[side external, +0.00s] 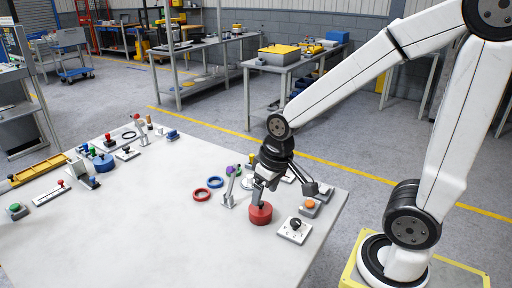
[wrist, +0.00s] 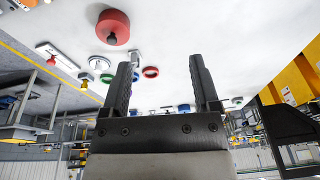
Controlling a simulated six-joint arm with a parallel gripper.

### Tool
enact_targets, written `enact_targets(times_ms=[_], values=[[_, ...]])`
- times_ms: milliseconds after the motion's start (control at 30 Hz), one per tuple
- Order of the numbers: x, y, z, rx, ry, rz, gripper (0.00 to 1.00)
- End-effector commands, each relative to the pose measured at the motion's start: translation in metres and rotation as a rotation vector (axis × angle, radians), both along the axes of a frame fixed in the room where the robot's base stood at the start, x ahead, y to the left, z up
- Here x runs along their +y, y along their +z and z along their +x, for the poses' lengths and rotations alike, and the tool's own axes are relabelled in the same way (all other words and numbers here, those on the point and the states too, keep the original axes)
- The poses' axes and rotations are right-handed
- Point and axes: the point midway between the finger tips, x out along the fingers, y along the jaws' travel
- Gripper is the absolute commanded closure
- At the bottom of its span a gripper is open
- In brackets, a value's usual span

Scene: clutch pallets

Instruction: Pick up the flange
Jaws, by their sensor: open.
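My gripper (side external: 262,186) hangs over the right part of the white table, its jaws close to a red round body with a black knob (side external: 260,214) in the side view. In the wrist view my gripper (wrist: 160,62) is open, with nothing between its two black fingers. The red body (wrist: 113,27) shows there at the upper left, outside the fingers. A pale grey disc (side external: 247,184), possibly the flange, lies just behind my gripper in the side view, partly hidden. A pale round piece with a raised middle (wrist: 98,63) shows in the wrist view.
A red ring (side external: 201,195) and a blue ring (side external: 215,182) lie left of my gripper. A plate with a black knob (side external: 295,230) and a box with an orange button (side external: 309,206) stand to the right. The table's front left is bare.

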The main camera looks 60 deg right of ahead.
Motion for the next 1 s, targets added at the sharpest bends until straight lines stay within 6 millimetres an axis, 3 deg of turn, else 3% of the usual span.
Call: enact_targets(times_ms=[367,567,767,1000], values=[[-0.015,-0.002,0.024,0.088,-0.308,0.144,0.21],[-0.032,-0.004,0.050,0.171,-0.597,0.297,0.21],[-0.061,-0.006,0.087,0.276,-0.959,0.526,0.21],[-0.111,-0.006,0.131,0.396,-1.342,0.840,0.21]])
